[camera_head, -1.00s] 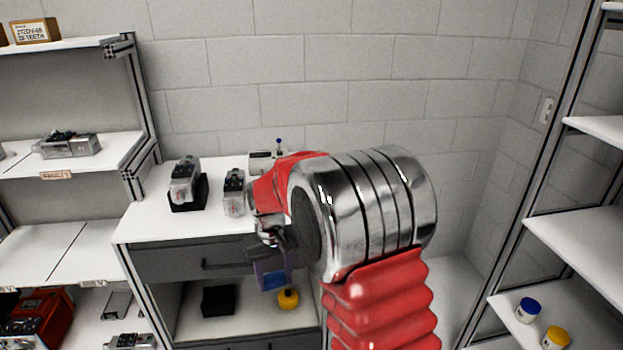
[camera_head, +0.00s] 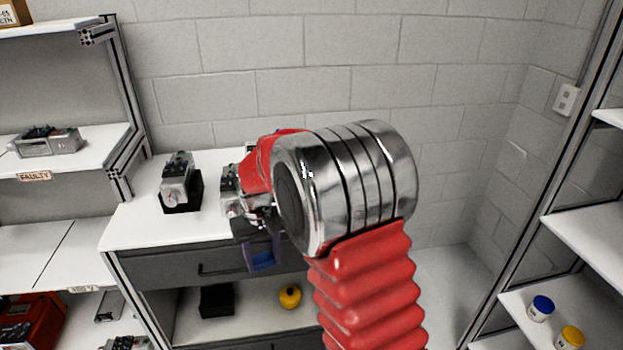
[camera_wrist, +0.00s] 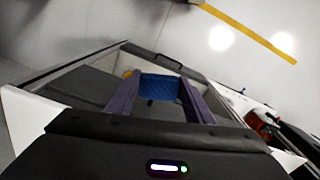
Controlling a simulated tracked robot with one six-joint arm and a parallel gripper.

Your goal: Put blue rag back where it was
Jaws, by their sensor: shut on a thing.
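The blue rag (camera_head: 262,260) hangs from my gripper (camera_head: 250,240), in front of the drawer of the white-topped bench. In the wrist view the rag (camera_wrist: 160,88) shows as a blue quilted piece between the two purplish fingers of my gripper (camera_wrist: 160,97), which is shut on it. In the head view my red and silver arm hides part of the bench top and part of the gripper.
The white bench top (camera_head: 140,222) holds a metal device on a black stand (camera_head: 177,183) and another device (camera_head: 230,184) beside my arm. A dark drawer (camera_head: 165,270) is below. A black box (camera_head: 217,300) and a yellow container (camera_head: 290,297) stand on the lower shelf. Shelving flanks both sides.

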